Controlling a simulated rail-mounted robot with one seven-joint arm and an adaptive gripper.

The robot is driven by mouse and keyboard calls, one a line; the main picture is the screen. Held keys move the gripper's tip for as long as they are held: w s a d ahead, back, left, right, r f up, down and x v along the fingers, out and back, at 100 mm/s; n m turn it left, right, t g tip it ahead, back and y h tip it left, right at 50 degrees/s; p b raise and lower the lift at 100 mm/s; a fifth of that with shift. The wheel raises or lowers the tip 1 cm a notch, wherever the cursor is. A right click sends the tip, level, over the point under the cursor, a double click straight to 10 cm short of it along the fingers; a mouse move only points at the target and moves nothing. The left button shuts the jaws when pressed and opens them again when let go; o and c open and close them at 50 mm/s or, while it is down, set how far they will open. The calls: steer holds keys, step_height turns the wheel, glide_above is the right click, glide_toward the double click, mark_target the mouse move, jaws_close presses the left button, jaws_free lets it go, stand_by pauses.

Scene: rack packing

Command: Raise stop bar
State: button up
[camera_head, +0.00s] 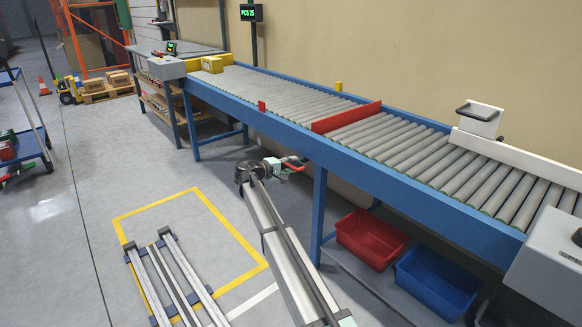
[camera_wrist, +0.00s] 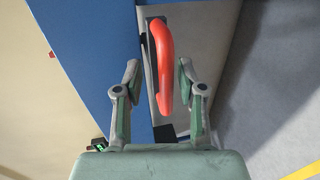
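A red bar (camera_head: 346,117) lies across the conveyor rollers in the head view. A red lever handle sticks out from the front side of the conveyor, beside my gripper (camera_head: 283,166). In the wrist view the red handle (camera_wrist: 165,65) is between the two spread fingers of my gripper (camera_wrist: 160,95), with gaps on both sides. My gripper is open and does not visibly touch it. A grey plate sits behind the handle against the blue rail (camera_wrist: 100,60). Any link between handle and bar is hidden.
The roller conveyor (camera_head: 430,165) runs along the wall, with a white pusher (camera_head: 525,160) at right. A red bin (camera_head: 370,238) and a blue bin (camera_head: 437,283) sit under it. A yellow-marked floor area (camera_head: 188,228) lies at left. The rollers are empty.

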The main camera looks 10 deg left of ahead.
steer(key=shift+s, duration=0.1)
steer(key=v, duration=1.2)
